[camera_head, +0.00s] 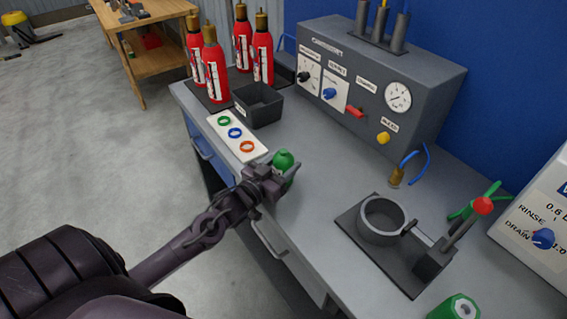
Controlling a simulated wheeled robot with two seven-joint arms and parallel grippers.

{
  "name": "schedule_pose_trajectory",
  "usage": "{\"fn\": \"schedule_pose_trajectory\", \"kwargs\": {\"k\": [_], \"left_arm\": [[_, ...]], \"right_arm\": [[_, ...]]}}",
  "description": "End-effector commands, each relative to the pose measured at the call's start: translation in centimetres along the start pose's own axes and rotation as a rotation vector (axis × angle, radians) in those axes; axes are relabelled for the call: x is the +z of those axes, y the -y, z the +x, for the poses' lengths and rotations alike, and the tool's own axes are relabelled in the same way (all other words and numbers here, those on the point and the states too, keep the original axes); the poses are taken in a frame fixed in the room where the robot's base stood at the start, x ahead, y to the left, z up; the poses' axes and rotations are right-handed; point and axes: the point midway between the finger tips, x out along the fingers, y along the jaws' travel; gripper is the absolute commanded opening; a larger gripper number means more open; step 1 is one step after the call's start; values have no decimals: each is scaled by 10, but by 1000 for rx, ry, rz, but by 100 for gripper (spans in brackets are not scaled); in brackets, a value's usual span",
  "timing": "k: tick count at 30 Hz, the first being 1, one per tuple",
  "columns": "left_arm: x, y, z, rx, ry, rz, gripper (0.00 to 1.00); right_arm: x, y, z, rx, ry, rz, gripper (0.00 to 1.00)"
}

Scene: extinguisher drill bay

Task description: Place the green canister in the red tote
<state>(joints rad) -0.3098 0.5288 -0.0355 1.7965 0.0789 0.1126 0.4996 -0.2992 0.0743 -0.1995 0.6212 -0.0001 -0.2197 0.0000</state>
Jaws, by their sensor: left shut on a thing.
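My left gripper (272,178) is shut on the green canister (284,160), near the left front edge of the grey workbench. Its rounded green top shows above the fingers, and a little green shows beside them; the rest is hidden behind the gripper. I cannot tell whether its base touches the bench. I cannot make out a red tote in this view. My right gripper is not in view.
Red extinguishers (214,72) and a dark open bin (259,104) stand at the bench's far left, by a card with coloured rings (237,133). A clamp fixture (382,220) and a green cylinder (455,308) are at right. Bare bench lies between.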

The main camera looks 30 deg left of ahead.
Motion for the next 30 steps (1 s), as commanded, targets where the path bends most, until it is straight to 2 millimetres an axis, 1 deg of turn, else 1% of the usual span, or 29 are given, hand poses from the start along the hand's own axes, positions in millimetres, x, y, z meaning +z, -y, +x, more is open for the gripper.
{"fn": "schedule_pose_trajectory", "kwargs": {"k": [5, 9, 10, 14, 21, 25, 28, 30], "left_arm": [[-2, 0, 0, 0, -4, 0, 17], [2, 0, 0, 0, -3, -1, 17], [2, 0, 0, 0, 0, -1, 53], [2, 0, 0, 1, 0, -1, 70], [2, 0, 0, 1, 1, -1, 71], [-1, 0, -1, 1, 1, 0, 71], [2, -1, -12, 1, 3, -2, 71], [2, 0, -23, 1, 4, -1, 71]], "right_arm": [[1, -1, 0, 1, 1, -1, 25], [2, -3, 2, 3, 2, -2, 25], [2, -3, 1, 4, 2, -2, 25], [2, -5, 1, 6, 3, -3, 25], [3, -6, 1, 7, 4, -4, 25], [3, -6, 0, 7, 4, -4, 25], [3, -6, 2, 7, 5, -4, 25], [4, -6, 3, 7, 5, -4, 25]]}}
